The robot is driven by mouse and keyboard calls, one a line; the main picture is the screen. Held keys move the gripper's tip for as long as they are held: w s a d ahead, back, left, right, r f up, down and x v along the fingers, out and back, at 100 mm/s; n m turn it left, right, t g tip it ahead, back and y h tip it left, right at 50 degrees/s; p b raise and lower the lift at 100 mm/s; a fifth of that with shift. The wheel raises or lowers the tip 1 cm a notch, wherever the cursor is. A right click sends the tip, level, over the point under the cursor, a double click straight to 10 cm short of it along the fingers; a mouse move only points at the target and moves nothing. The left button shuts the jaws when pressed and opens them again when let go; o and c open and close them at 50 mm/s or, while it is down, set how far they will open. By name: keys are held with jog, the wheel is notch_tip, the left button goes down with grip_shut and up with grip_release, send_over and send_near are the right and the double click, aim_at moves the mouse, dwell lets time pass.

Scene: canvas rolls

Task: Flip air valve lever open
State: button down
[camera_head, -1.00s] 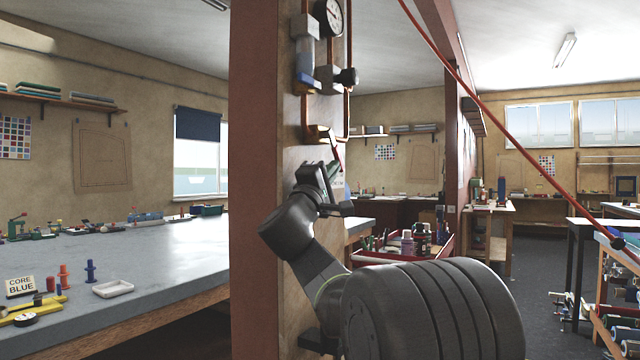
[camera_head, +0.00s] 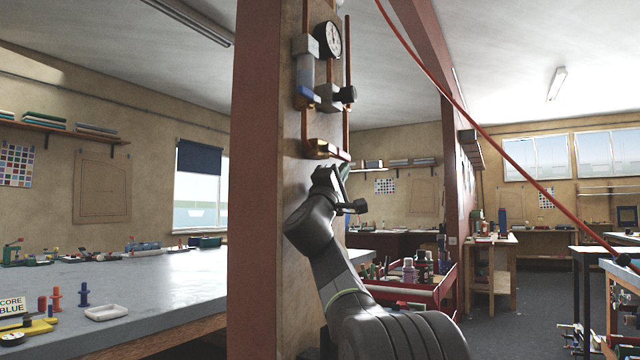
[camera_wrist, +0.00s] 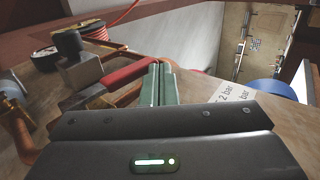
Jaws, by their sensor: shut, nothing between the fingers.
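The air valve (camera_head: 325,149) is a brass fitting on the copper pipe, low on the panel of the post. Its red lever (camera_wrist: 128,75) shows in the wrist view, running slantwise from the brass fitting toward my fingertips. The fingers lie beside the lever's outer end. I cannot tell whether they touch it.
A gauge (camera_head: 328,40) and a regulator with a black knob (camera_head: 345,95) sit above the valve. A printed bar label (camera_wrist: 232,95) is right of the fingers. The post (camera_head: 256,200) stands left of my arm, and a red cart (camera_head: 440,285) with bottles stands behind it.

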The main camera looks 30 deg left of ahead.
jog(key=shift+w+r, duration=0.2)
jog(key=shift+r, duration=0.2)
dwell(0.5)
jog(key=b+v, duration=0.2)
jog(key=v, duration=1.1)
jog(key=shift+s+f+b, duration=0.25)
jog(key=shift+s+b, duration=0.1)
jog(key=shift+w, duration=0.1)
jog(key=w+r+g+p, duration=0.1)
jog(key=w+r+p, duration=0.3)
jog(key=p, duration=0.6)
jog(key=shift+r+g, duration=0.3)
jog(key=shift+r, duration=0.05)
